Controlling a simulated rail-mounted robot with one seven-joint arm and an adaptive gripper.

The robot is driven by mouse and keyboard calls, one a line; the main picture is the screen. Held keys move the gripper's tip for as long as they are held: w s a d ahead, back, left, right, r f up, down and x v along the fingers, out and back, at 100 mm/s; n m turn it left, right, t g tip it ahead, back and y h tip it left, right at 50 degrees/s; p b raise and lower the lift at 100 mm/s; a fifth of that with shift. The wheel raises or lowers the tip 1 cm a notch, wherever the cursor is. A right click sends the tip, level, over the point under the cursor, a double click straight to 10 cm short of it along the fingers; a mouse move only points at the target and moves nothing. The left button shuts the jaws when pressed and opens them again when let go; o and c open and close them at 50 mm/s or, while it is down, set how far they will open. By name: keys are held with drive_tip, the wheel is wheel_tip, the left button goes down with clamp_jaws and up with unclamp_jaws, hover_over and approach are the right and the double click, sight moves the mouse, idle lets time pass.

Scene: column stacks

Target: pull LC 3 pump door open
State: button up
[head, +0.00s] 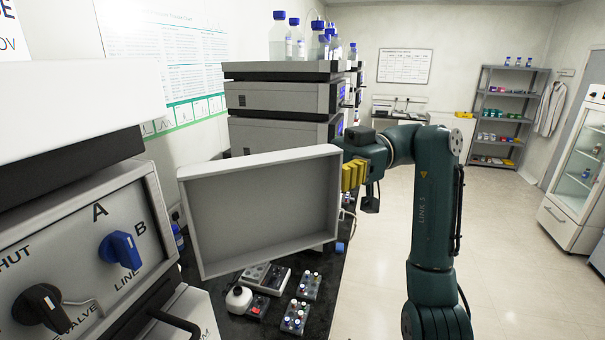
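A light grey, shallow box-shaped panel (262,210), which looks like a pump door seen from its hollow inner side, stands out over the dark bench, swung out and slightly tilted in the picture. Its hinge and any LC 3 label are not visible. My gripper (352,176) has yellow fingers and is at the panel's upper right edge, close to or touching it. The panel's edge hides the fingertips, so I cannot tell whether they are closed on it.
An instrument stack (284,97) with blue-capped bottles (279,38) stands behind the panel. Vial racks (296,316) and a small white device (239,299) sit on the bench below. A valve panel (96,235) with knobs fills the left. The floor at right is clear.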

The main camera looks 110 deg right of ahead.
drive_tip(key=shift+s, duration=0.1)
drive_tip(key=v, duration=1.2)
